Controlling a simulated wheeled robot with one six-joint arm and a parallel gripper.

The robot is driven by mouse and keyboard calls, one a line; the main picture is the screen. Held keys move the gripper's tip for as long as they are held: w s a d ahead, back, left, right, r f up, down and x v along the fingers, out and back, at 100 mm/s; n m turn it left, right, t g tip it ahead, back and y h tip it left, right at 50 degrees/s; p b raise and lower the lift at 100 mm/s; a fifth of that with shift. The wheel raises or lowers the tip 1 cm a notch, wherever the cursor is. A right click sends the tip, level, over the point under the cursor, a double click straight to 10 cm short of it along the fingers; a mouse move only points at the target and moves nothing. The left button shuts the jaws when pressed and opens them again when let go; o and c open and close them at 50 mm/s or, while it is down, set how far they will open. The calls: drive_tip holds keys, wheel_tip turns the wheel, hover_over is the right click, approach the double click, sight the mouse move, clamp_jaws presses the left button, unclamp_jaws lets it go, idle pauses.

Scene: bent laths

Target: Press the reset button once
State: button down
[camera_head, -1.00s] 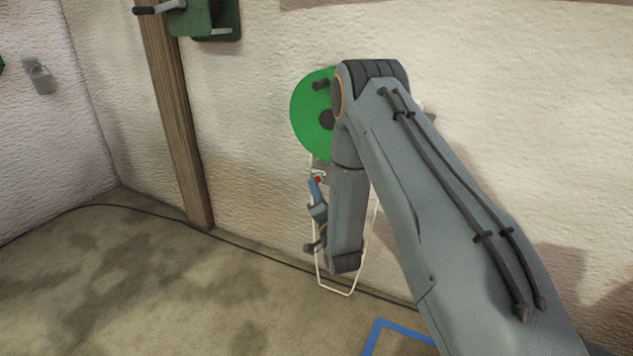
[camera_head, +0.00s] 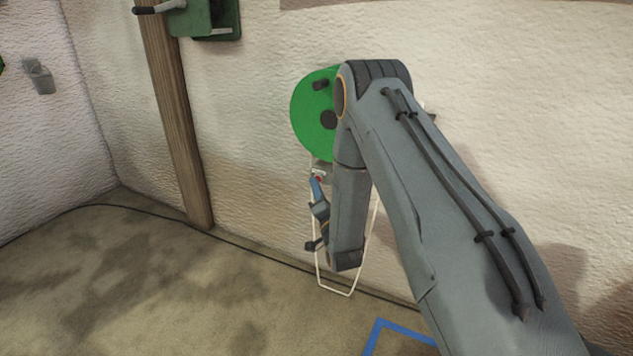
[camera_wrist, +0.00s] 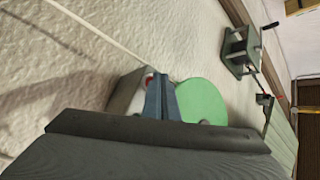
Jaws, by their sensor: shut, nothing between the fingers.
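The reset button looks to be the small red button (camera_head: 319,179) on a pale plate on the wall, just below a green disc (camera_head: 312,118). In the wrist view the red button (camera_wrist: 149,80) shows as a sliver beside my fingers, on a grey box (camera_wrist: 125,92). My gripper (camera_head: 315,182) is shut and empty, its blue fingertips pointing up at the button. In the wrist view my gripper (camera_wrist: 161,80) also covers part of the button. The tips look very close to it; I cannot tell whether they touch.
A white cord loop (camera_head: 335,292) hangs below the disc, around my wrist in the picture. A wooden post (camera_head: 178,120) and a green crank box (camera_head: 205,18) are to the left. A black cable (camera_head: 260,250) runs along the wall's foot. Blue tape (camera_head: 400,331) marks the floor.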

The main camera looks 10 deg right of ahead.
drive_tip(key=shift+s, duration=0.1)
drive_tip(key=shift+s+a+p, duration=0.45)
drive_tip(key=shift+s+a, duration=0.1)
drive_tip(key=shift+s, duration=0.05)
drive_tip(key=shift+s+a, duration=0.1)
drive_tip(key=s+a+p, duration=0.1)
drive_tip(key=s, duration=0.1)
drive_tip(key=s+a+p, duration=0.1)
drive_tip(key=a, duration=0.1)
drive_tip(key=shift+s, duration=0.35)
idle(0.6)
